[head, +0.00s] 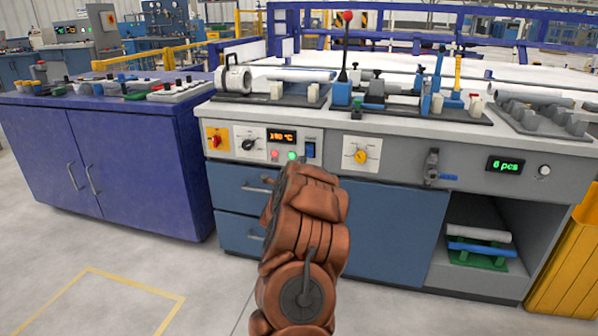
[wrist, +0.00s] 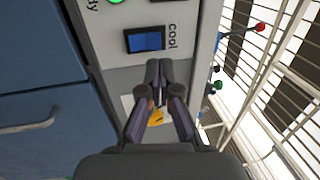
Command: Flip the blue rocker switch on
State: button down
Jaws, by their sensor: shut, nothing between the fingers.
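The blue rocker switch (head: 310,150) sits on the grey front panel of the workbench, right of the green and red indicator lights. In the wrist view the switch (wrist: 147,39) shows as a blue rocker in a black frame, beside the word "cool". My gripper (wrist: 157,66) is shut and empty. Its fingertips show just below the switch in the wrist view; I cannot tell whether they touch the panel. In the head view my brown arm reaches toward the panel below the switch and hides the fingers.
Near the switch are a yellow-and-red knob (head: 214,139), a black dial (head: 248,145), a display reading 190 °C (head: 282,139) and a yellow dial (head: 361,156). Blue drawers (head: 241,188) with handles lie below. Levers and fixtures stand on the benchtop. Open floor (head: 130,265) lies at the front left.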

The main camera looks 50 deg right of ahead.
aim_at(308, 146)
jog(key=b+x, duration=0.1)
jog(key=x, duration=0.4)
jog(key=shift+d+f, duration=0.1)
jog(key=shift+d, duration=0.1)
jog(key=shift+b+x, duration=0.4)
jog(key=shift+x, duration=0.4)
jog(key=shift+w+r, duration=0.1)
jog(key=shift+r, duration=0.1)
jog(key=shift+w+d+r+y+p, duration=0.15)
jog(key=shift+r+y+p, duration=0.2)
jog(key=shift+p, duration=0.3)
jog(key=shift+d+f, duration=0.1)
jog(key=shift+d, duration=0.1)
jog(key=shift+f, duration=0.15)
jog(key=shift+a, duration=0.1)
jog(key=shift+s+a, duration=0.2)
jog(key=shift+a, duration=0.2)
jog(key=s+a+r+p, duration=0.1)
jog(key=s+a, duration=0.1)
jog(key=a, duration=0.4)
jog(key=s+a+r+p, duration=0.1)
jog(key=s+a, duration=0.1)
jog(key=a, duration=0.4)
jog(key=shift+s+r, duration=0.3)
jog(key=shift+r, duration=0.05)
